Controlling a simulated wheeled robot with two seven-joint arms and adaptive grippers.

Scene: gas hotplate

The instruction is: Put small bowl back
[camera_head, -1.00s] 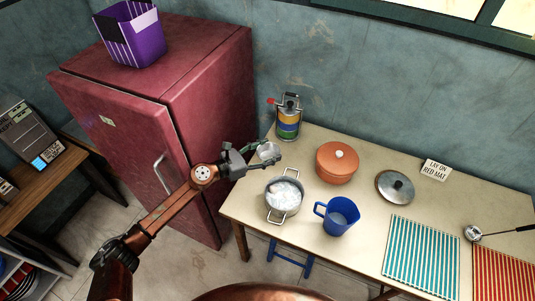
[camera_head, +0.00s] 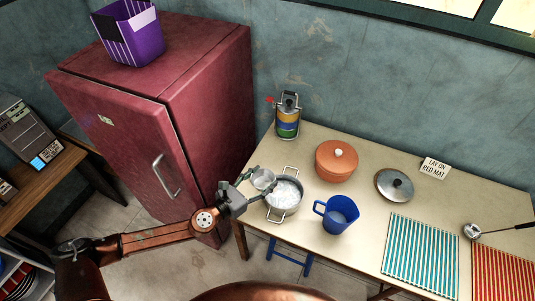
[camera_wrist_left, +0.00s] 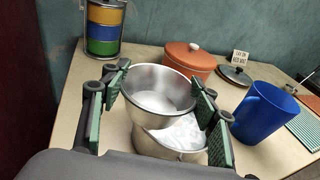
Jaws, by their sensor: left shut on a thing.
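A small metal bowl (camera_head: 262,179) is in my left gripper (camera_head: 264,184), at the left side of the steel pot. In the left wrist view the small bowl (camera_wrist_left: 158,88) sits between the green-padded fingers (camera_wrist_left: 160,103) and looks empty, its mouth facing up toward the camera. The steel pot (camera_head: 284,206) with two handles stands on the table and holds a white, foamy-looking content. The bowl overlaps the pot's rim in the wrist view; I cannot tell whether they touch. My right gripper is not in view.
A blue pitcher (camera_head: 336,215), an orange lidded pot (camera_head: 336,160), a metal lid (camera_head: 394,186) and a stacked food carrier (camera_head: 287,118) stand on the table (camera_head: 310,140). A teal striped mat (camera_head: 421,256), a red mat (camera_head: 500,272) and a ladle (camera_head: 474,230) lie right. A red fridge (camera_head: 130,120) stands left.

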